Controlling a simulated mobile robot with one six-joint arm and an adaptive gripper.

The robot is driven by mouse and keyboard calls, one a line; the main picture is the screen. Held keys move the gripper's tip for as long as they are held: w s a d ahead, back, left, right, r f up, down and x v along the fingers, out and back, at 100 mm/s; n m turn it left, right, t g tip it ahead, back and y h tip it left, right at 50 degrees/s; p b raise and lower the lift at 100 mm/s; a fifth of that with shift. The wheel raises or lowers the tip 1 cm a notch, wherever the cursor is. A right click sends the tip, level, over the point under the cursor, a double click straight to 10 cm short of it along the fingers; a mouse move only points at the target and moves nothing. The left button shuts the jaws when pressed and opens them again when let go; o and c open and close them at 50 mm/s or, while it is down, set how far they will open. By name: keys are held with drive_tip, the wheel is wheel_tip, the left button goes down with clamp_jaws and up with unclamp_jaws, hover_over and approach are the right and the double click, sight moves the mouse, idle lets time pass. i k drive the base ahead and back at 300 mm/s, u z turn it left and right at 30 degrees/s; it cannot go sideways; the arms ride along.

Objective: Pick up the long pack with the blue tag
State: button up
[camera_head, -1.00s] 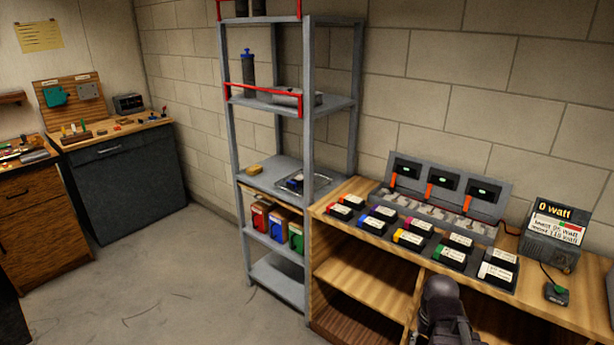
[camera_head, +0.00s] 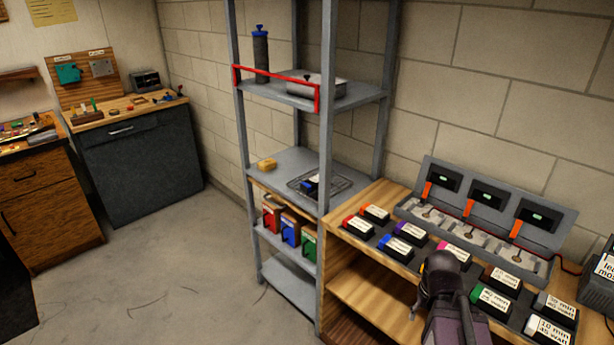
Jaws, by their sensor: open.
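On the wooden bench at right, a dark pack with a blue tag (camera_head: 396,248) stands in the front row of a rack, between a red-tagged pack (camera_head: 358,227) and my arm. A second dark item with some blue on it (camera_head: 311,185) lies in a wire tray (camera_head: 335,186) on the grey shelf; I cannot tell its length. My dark arm rises at the lower right, in front of the rack, and hides part of it. My gripper's jaws do not show. Nothing is seen touching either blue-marked item.
Other packs with orange, purple (camera_head: 411,233), pink (camera_head: 456,252), green (camera_head: 493,299) and white labels fill the rack. A grey charger (camera_head: 487,215) stands behind. The shelf's upright post (camera_head: 326,120) stands close left of the bench. The floor (camera_head: 170,275) at left is open.

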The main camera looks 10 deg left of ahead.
sight(311, 184)
drive_tip(key=u, duration=0.55)
drive_tip(key=i, duration=1.1)
drive_tip(key=u, duration=0.2)
